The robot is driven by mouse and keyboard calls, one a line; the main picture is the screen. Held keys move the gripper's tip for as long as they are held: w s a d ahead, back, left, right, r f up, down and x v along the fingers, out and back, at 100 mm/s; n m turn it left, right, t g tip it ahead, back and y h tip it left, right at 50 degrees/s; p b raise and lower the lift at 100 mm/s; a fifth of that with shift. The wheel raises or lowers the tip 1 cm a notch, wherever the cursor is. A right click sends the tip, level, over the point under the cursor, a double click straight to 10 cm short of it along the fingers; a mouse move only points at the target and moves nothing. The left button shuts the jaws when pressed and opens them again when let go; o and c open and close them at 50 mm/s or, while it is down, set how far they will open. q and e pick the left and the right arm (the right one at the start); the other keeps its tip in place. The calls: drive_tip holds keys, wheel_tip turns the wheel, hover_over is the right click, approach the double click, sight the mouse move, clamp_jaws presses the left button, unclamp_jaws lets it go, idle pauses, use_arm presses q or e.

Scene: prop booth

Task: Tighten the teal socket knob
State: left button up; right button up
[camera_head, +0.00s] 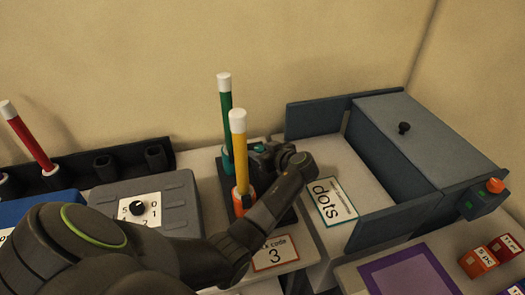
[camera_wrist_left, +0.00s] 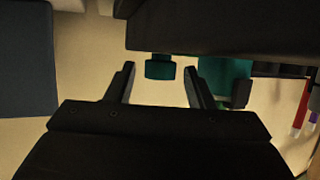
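The teal socket knob (camera_head: 259,147) is at the back of a dark stand, beside the teal-green rod (camera_head: 226,110). My left gripper (camera_head: 270,153) reaches in from the right of the stand and partly hides this socket. In the left wrist view the knob (camera_wrist_left: 160,68) lies between the tips of my left gripper (camera_wrist_left: 160,75), with a gap on each side. The gripper is open and empty. A teal socket part (camera_wrist_left: 222,78) shows beyond the right finger. The yellow rod (camera_head: 239,150) stands upright in an orange socket (camera_head: 243,200) in front. My right gripper is not in view.
An open grey drawer box (camera_head: 380,225) with a "dots" card (camera_head: 331,201) is right of the stand. A grey dial box (camera_head: 180,205) and a dark rack (camera_head: 130,157) with a red rod (camera_head: 28,138) are left. A code card (camera_head: 275,254) lies in front.

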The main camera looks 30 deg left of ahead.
use_arm(q)
drive_tip(key=shift+d, duration=0.15)
drive_tip(key=b+v, duration=0.2)
drive_tip(key=v, duration=0.9)
drive_tip(key=shift+s+d+r, duration=0.15)
drive_tip(key=shift+d+r, duration=0.05)
drive_tip(key=shift+d, duration=0.15)
